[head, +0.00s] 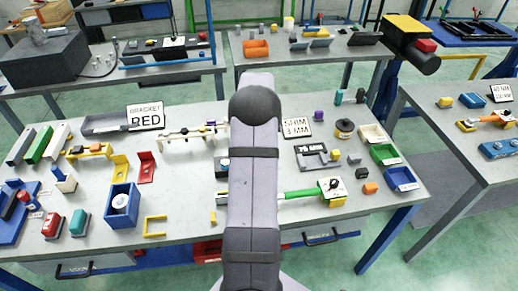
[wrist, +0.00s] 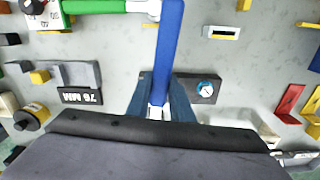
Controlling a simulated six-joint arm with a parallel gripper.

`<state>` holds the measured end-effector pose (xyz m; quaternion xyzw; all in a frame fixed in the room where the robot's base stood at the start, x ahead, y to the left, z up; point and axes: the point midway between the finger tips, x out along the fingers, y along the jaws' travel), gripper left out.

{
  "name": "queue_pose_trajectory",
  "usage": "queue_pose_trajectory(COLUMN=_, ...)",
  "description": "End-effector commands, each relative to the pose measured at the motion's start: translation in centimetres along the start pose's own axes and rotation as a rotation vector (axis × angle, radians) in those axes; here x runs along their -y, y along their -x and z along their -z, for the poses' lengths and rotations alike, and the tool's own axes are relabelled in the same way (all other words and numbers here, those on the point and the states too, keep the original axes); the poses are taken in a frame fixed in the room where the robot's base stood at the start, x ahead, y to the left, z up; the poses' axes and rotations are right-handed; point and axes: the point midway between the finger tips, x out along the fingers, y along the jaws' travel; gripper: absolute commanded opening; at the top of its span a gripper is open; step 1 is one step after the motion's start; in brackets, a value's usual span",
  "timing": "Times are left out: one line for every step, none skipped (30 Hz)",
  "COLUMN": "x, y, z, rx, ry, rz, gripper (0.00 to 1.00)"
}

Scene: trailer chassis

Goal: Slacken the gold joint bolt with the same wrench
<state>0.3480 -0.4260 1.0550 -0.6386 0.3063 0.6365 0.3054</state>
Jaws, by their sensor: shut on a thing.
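My gripper (wrist: 160,100) shows in the wrist view, its dark blue fingers closed around a long blue bar, which I take to be the wrench (wrist: 170,45). The bar runs up to the top edge of the picture. Its upper part lies beside the pale end of a green-handled piece (wrist: 95,6), which also shows in the head view (head: 303,193). A small gold-coloured spot sits near that end; I cannot tell if it is the joint bolt. Whether the wrench touches it is unclear. In the head view my arm hides the gripper and the wrench.
A white dial plate (head: 332,187) sits at the green piece's right end. A 76 MM block (head: 311,157) lies behind it. A dark block with a round dial (wrist: 205,88) is beside my gripper. Bins (head: 402,179) line the right edge; a blue box (head: 121,208) stands left.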

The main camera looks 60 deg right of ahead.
Motion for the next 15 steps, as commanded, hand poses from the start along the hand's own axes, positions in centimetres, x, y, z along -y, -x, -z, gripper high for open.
queue_pose_trajectory(x=0.0, y=-0.4, z=0.0, rx=-0.001, ry=0.000, rz=0.000, gripper=0.00)
queue_pose_trajectory(x=0.0, y=-0.5, z=0.0, rx=-0.001, ry=0.000, rz=0.000, gripper=0.00)
queue_pose_trajectory(x=0.0, y=-0.8, z=0.0, rx=-0.001, ry=0.000, rz=0.000, gripper=0.00)
queue_pose_trajectory(x=0.0, y=-1.0, z=0.0, rx=-0.001, ry=0.000, rz=0.000, gripper=0.00)
queue_pose_trajectory(x=0.0, y=-1.2, z=0.0, rx=-0.001, ry=0.000, rz=0.000, gripper=0.00)
queue_pose_trajectory(x=0.0, y=-1.5, z=0.0, rx=-0.001, ry=0.000, rz=0.000, gripper=0.00)
queue_pose_trajectory(x=0.0, y=-1.8, z=0.0, rx=-0.001, ry=0.000, rz=0.000, gripper=0.00)
queue_pose_trajectory(x=0.0, y=-2.0, z=0.0, rx=-0.001, ry=0.000, rz=0.000, gripper=0.00)
queue_pose_trajectory(x=0.0, y=-2.4, z=0.0, rx=-0.001, ry=0.000, rz=0.000, gripper=0.00)
queue_pose_trajectory(x=0.0, y=-2.6, z=0.0, rx=-0.001, ry=0.000, rz=0.000, gripper=0.00)
queue_pose_trajectory(x=0.0, y=-2.9, z=0.0, rx=-0.001, ry=0.000, rz=0.000, gripper=0.00)
queue_pose_trajectory(x=0.0, y=-3.2, z=0.0, rx=-0.001, ry=0.000, rz=0.000, gripper=0.00)
queue_pose_trajectory(x=0.0, y=-3.5, z=0.0, rx=-0.001, ry=0.000, rz=0.000, gripper=0.00)
queue_pose_trajectory(x=0.0, y=-3.8, z=0.0, rx=0.000, ry=0.000, rz=0.000, gripper=0.00)
queue_pose_trajectory(x=0.0, y=-4.1, z=0.0, rx=0.000, ry=0.000, rz=0.000, gripper=0.00)
